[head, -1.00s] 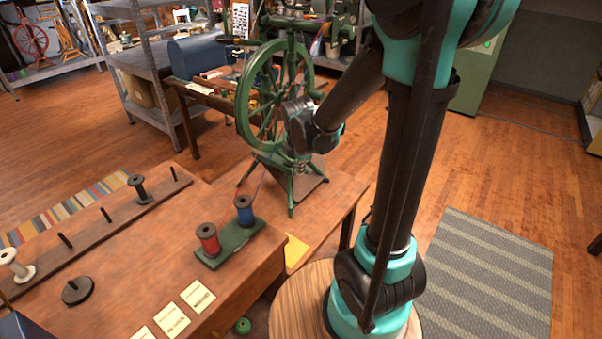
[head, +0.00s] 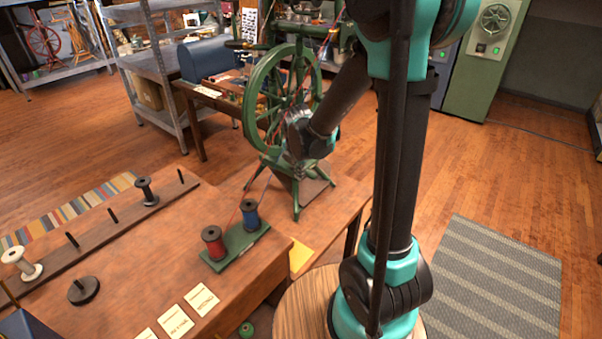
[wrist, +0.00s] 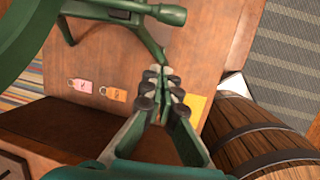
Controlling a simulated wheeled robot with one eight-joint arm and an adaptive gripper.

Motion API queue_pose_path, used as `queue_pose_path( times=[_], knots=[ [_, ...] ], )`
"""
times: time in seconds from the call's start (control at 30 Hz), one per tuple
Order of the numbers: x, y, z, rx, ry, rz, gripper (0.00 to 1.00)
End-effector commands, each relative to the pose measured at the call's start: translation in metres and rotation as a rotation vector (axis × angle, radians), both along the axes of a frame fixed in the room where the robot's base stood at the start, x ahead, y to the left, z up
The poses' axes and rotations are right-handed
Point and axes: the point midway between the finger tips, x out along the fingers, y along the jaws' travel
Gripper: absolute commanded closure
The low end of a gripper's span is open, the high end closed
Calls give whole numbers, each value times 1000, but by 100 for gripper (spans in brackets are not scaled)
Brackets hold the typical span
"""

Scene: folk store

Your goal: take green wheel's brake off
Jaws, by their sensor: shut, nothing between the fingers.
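The green spinning wheel (head: 251,96) stands upright on the wooden table in the head view. Its rim shows behind and left of my wrist. In the wrist view, part of its dark green rim (wrist: 18,45) fills the upper left corner, and a green turned knob on a bar (wrist: 171,14) lies at the top. I cannot tell which part is the brake. My gripper (wrist: 160,73) is shut and empty, with its fingertips pointing just below that green bar and legs in the picture. In the head view, my gripper is low by the wheel's frame and mostly hidden.
A red spool (head: 213,242) and a blue spool (head: 250,214) stand on a green base at the nearer table. A pink tag (wrist: 79,86) and an orange tag (wrist: 115,94) lie below the wheel. A wooden barrel (wrist: 245,130) is close on the right in the wrist view.

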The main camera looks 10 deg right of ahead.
Motion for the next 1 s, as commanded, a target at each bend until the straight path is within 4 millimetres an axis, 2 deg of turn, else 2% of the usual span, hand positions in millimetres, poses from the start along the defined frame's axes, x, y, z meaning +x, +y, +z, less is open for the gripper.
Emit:
queue_pose_path(
  times=[0.67,0.8,1.0],
  knots=[
    [26,-5,-82,0,0,0,100],
    [37,-21,-67,0,0,-3,100],
    [44,-30,-59,0,0,-1,100]
  ],
)
